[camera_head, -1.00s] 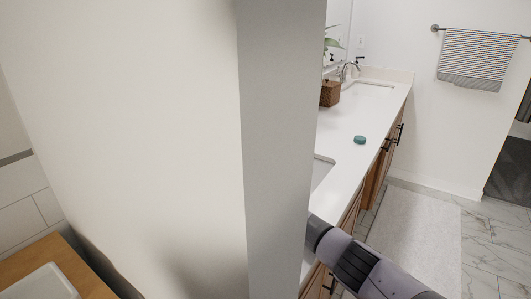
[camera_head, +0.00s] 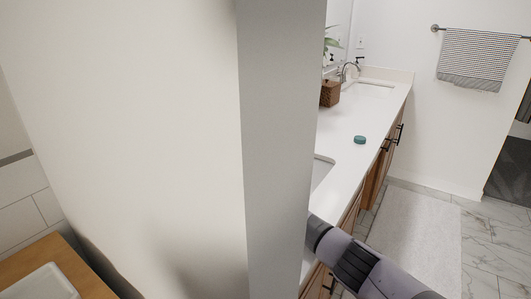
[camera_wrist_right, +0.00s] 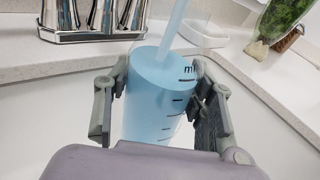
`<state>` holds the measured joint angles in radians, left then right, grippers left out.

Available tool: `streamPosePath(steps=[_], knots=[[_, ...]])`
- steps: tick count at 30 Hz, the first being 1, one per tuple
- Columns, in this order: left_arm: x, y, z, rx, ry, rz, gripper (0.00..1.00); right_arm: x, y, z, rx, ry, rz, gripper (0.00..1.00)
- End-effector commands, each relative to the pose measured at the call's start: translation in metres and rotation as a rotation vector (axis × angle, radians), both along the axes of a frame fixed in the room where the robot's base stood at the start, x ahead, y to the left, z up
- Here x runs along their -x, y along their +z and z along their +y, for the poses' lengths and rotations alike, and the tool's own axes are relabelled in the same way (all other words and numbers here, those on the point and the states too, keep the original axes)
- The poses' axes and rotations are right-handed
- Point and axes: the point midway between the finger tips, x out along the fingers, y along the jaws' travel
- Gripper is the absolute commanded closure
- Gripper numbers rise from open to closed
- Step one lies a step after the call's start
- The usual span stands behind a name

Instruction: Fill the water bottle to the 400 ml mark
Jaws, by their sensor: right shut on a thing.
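The water bottle (camera_wrist_right: 155,112) is a clear cylinder with dark measuring marks and "ml" lettering, seen in the right wrist view. Light blue water fills its visible part up to about the height of the lettering. A pale blue stream (camera_wrist_right: 176,28) comes down into it from above. My right gripper (camera_wrist_right: 161,78) is shut on the bottle, one finger on each side. The numbers on the marks cannot be read. In the head view, the wall edge hides the gripper and bottle; only my right arm shows. My left gripper is not in view.
A small teal disc (camera_head: 360,140), like a cap, lies on the white counter (camera_head: 349,122). A far faucet (camera_head: 345,70) and brown basket (camera_head: 330,93) stand beyond. Shiny metal cylinders (camera_wrist_right: 91,16) stand behind the bottle. A wall edge (camera_head: 282,150) blocks the middle of the head view.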

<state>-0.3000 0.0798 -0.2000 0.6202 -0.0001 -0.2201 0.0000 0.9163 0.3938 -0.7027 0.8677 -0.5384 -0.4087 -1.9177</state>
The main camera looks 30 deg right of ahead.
Motion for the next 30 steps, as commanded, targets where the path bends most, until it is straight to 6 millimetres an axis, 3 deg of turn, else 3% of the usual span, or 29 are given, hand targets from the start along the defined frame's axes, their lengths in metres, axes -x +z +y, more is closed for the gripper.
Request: streamPosePath(steps=[17,30], knots=[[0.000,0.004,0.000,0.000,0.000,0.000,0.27,0.002,0.004,-0.002,0.001,0.000,-0.003,0.79],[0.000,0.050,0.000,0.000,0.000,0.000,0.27,0.053,0.006,-0.032,0.002,0.000,-0.001,0.79]])
